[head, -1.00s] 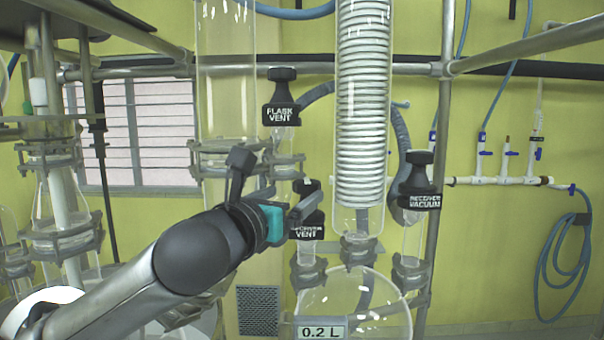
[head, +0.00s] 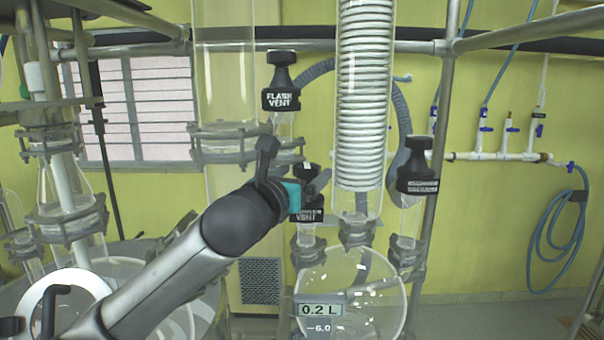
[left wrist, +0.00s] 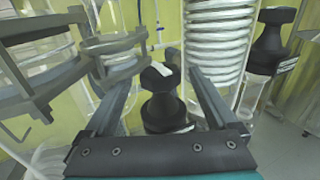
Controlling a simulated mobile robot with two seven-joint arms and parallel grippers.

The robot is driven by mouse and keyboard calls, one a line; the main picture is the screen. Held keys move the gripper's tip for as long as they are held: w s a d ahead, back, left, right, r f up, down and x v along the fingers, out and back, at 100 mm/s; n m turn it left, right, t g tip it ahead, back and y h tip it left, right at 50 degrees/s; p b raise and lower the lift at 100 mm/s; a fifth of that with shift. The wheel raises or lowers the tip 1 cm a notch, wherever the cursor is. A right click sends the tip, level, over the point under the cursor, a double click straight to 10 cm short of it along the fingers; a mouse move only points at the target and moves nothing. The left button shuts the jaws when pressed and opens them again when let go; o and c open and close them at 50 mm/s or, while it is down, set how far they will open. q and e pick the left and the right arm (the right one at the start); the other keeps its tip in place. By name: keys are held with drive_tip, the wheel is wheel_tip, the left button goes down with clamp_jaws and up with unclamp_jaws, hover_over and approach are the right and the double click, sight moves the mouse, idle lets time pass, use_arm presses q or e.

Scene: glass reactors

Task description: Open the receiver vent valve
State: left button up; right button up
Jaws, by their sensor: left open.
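The receiver vent valve (head: 311,214) is a black knob with a white "VENT" label, on a glass neck above the round receiver flask (head: 365,290) marked 0.2 L. My left gripper (head: 316,184) is at the knob and partly hides it in the head view. In the left wrist view the black vent knob (left wrist: 162,108) stands between my two open fingers (left wrist: 160,90), with a gap on each side. I cannot tell whether the valve is open or shut. My right gripper is not in view.
The flask vent knob (head: 281,86) is above and left, and the receiver vacuum knob (head: 417,174) is to the right. The coiled condenser (head: 364,100) stands close by on the right. Metal clamps (head: 228,145) and a frame post (head: 440,130) are nearby.

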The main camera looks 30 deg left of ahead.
use_arm(q)
drive_tip(key=c, duration=1.4)
drive_tip(key=shift+d+n+y, duration=0.1)
drive_tip(key=shift+n+y, duration=0.2)
drive_tip(key=shift+y, duration=0.1)
drive_tip(key=n+g+y, duration=0.1)
drive_tip(key=n+y, duration=0.1)
drive_tip(key=y, duration=0.1)
drive_tip(key=d+n+g+y, duration=0.1)
drive_tip(key=n+y, duration=0.1)
drive_tip(key=y, duration=0.1)
drive_tip(key=shift+w+r+g, duration=0.1)
drive_tip(key=shift+w+g, duration=0.1)
drive_tip(key=shift+g, duration=0.2)
drive_tip(key=n+g+y, duration=0.1)
drive_tip(key=y, duration=0.1)
drive_tip(key=n+g+y, duration=0.2)
drive_tip(key=shift+w+d+n+g, duration=0.2)
drive_tip(key=shift+n+g, duration=0.1)
drive_tip(key=shift+w+n+g+y, duration=0.2)
drive_tip(key=shift+n+g+y, duration=1)
drive_tip(key=shift+g, duration=0.6)
drive_tip(key=shift+n, duration=0.3)
